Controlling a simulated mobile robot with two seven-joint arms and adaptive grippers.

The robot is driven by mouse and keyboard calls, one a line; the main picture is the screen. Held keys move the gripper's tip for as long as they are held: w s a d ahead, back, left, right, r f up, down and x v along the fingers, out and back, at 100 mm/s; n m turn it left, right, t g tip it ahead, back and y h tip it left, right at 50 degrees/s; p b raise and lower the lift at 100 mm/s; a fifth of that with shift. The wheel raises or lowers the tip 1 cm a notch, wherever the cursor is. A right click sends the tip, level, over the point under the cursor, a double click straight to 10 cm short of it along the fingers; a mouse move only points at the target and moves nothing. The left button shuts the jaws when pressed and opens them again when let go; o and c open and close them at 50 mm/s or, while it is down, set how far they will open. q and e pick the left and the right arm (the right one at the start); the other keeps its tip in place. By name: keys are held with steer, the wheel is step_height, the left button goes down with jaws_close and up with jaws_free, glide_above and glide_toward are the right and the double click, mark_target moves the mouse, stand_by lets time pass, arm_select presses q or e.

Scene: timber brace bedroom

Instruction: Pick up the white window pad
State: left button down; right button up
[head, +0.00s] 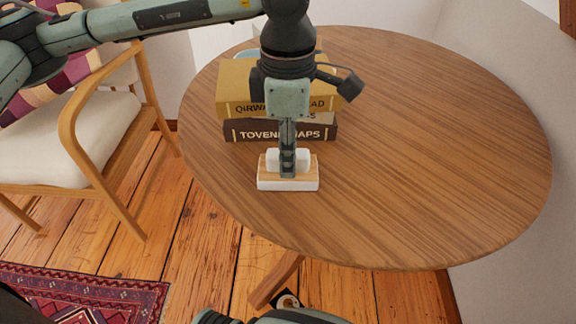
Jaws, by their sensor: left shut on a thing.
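The white window pad (275,184) has a white base, a tan top layer and a white raised grip. It is at the front left part of the round wooden table (430,150), and I cannot tell whether it touches the tabletop. My left gripper (288,168) points down from above and is shut on the pad's raised grip. Its fingers hide the middle of the grip. My right gripper is not in view.
A stack of books, with a yellow one (235,88) over a dark one (245,130), lies just behind the pad. The table's right side is clear. A wooden chair (75,125) with a pale seat stands at the left. A white wall (510,50) is close on the right.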

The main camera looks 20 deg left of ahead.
arm_select(q)
steer(key=shift+r, duration=0.1)
step_height(320, 180, up, 10)
steer(key=shift+f, duration=0.1)
stand_by(0.4)
